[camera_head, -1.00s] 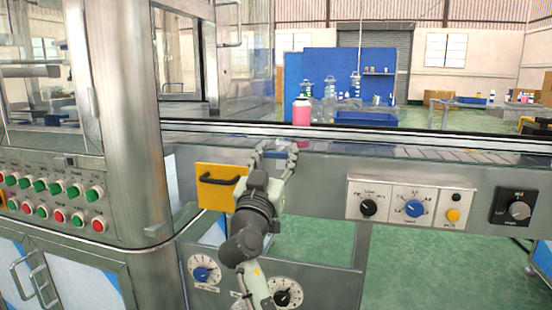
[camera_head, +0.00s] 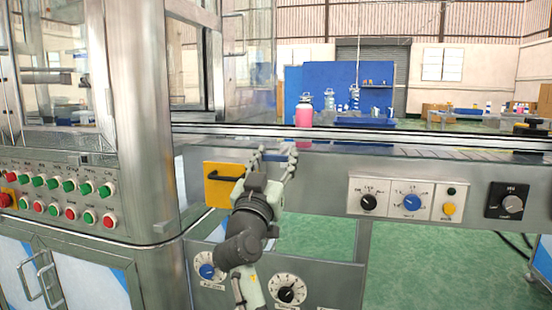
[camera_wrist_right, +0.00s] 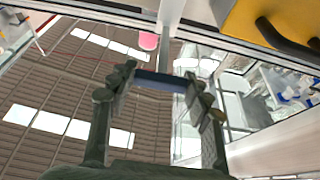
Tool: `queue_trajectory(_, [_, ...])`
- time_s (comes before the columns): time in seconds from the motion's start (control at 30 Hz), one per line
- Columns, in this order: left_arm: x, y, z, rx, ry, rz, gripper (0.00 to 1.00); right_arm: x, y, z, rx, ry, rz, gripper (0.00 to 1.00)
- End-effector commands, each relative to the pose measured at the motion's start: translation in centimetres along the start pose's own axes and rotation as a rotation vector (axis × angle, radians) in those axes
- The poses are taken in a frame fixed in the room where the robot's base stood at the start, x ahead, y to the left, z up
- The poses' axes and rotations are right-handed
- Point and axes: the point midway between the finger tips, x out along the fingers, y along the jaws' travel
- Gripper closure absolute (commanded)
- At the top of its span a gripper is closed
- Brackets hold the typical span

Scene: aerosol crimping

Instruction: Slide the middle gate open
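A yellow panel (camera_head: 210,190) with a black bar handle (camera_head: 222,177) sits on the steel front below the conveyor. It is the only gate-like panel with such a handle in view; I cannot tell if it is the middle gate. My left gripper is not in view.
A pink bottle (camera_head: 304,112) stands behind the conveyor rail (camera_head: 400,138). Left is a control panel with red and green buttons (camera_head: 60,193). Right are knobs, including a blue one (camera_head: 411,202).

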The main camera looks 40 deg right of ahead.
Motion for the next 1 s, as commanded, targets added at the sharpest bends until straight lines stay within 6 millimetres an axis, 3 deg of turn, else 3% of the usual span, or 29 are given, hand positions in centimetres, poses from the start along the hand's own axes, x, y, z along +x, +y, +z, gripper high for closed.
queue_trajectory(0.03, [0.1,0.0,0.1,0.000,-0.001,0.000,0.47,-0.1,0.0,0.1,0.000,-0.001,-0.001,0.43])
queue_trajectory(0.13, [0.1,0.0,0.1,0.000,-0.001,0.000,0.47,0.0,0.0,0.1,0.000,-0.001,-0.001,0.31])
queue_trajectory(0.47, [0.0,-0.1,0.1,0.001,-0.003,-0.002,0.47,0.2,0.0,-0.2,0.002,0.001,0.000,0.31])
queue_trajectory(1.0, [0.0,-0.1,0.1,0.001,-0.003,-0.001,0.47,3.4,0.0,-8.2,0.005,0.002,0.000,0.31])
